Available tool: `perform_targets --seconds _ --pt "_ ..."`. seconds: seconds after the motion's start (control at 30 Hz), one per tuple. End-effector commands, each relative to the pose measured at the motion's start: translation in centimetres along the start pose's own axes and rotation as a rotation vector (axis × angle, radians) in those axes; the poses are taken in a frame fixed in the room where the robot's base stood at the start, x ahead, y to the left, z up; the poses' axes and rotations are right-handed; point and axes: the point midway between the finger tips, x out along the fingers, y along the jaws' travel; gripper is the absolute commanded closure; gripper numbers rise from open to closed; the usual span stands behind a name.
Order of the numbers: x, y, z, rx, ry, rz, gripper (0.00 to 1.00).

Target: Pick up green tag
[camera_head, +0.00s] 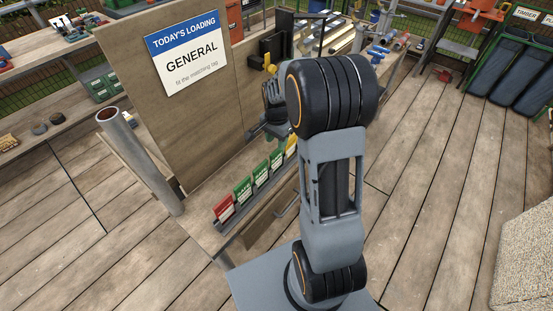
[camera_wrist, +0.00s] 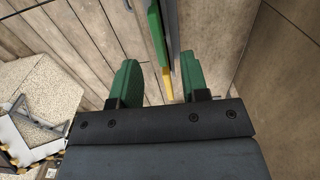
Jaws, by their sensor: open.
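A row of tags stands in a grey rack along the bench edge in the head view: a red tag (camera_head: 223,209), several green tags (camera_head: 243,189) and a yellow tag (camera_head: 292,145) partly hidden by my arm. In the wrist view my gripper (camera_wrist: 158,60) has its two green fingers apart, with no tag clamped. A green tag (camera_wrist: 156,32) shows nearly edge-on beyond and between the fingers. A yellow tag (camera_wrist: 167,84) is seen just below it, near the right finger. I cannot tell how deep the tags lie relative to the fingertips.
A board with a sign (camera_head: 193,55) reading "GENERAL" and "fit the matching tag" stands behind the rack. A grey pipe (camera_head: 140,160) leans at the left. Another bench with pipes and tools (camera_head: 380,50) lies behind my arm. Open plank floor (camera_head: 430,170) is at the right.

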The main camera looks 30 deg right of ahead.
Motion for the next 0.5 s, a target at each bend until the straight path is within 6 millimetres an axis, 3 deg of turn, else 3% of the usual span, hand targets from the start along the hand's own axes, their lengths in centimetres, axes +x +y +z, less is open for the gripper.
perform_targets --seconds 0.17,0.5 --pt "1.1 0.1 0.1 -0.001 -0.002 0.002 0.58" --pt "5.1 0.1 0.2 -0.001 -0.001 0.001 0.58"
